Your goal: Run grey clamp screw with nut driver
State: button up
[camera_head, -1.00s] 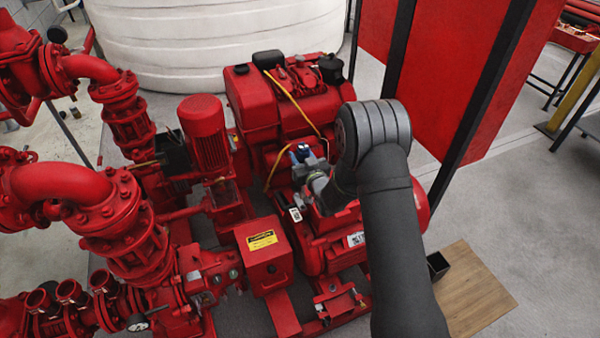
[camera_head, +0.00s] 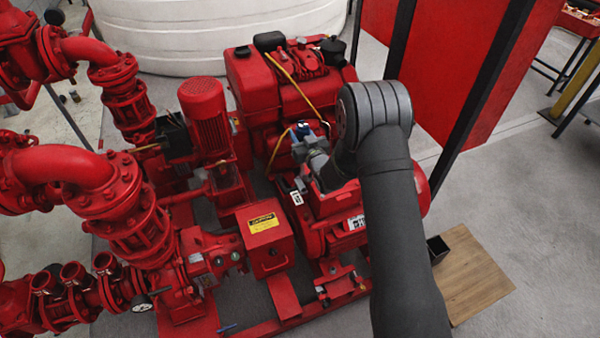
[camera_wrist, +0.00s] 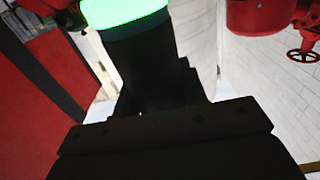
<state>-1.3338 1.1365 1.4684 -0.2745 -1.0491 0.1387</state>
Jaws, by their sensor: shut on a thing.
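My gripper (camera_head: 304,148) is at the near side of the red engine in the head view, mostly hidden by my wrist and forearm. In the wrist view, the dark gripper body (camera_wrist: 165,145) fills the bottom. Its jaws are shut on a dark tool with a bright green end, which looks like the nut driver (camera_wrist: 125,10). The tool's tip is not visible. I cannot make out the grey clamp screw in either view. I cannot tell whether the tool touches anything.
The red engine (camera_head: 285,95) with a yellow hose (camera_head: 290,78) stands behind the gripper. A red box with a yellow label (camera_head: 264,250) and red pipes (camera_head: 70,170) are to the left. A wooden board (camera_head: 475,285) and small black box (camera_head: 437,248) lie right of my arm.

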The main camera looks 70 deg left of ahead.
jog(key=a+r, duration=0.2)
jog(key=a, duration=0.1)
jog(key=a+r, duration=0.1)
jog(key=shift+a, duration=0.3)
notch_tip(320, 180, down, 8)
dwell(0.6)
jog(key=shift+f, duration=0.85)
dwell(2.7)
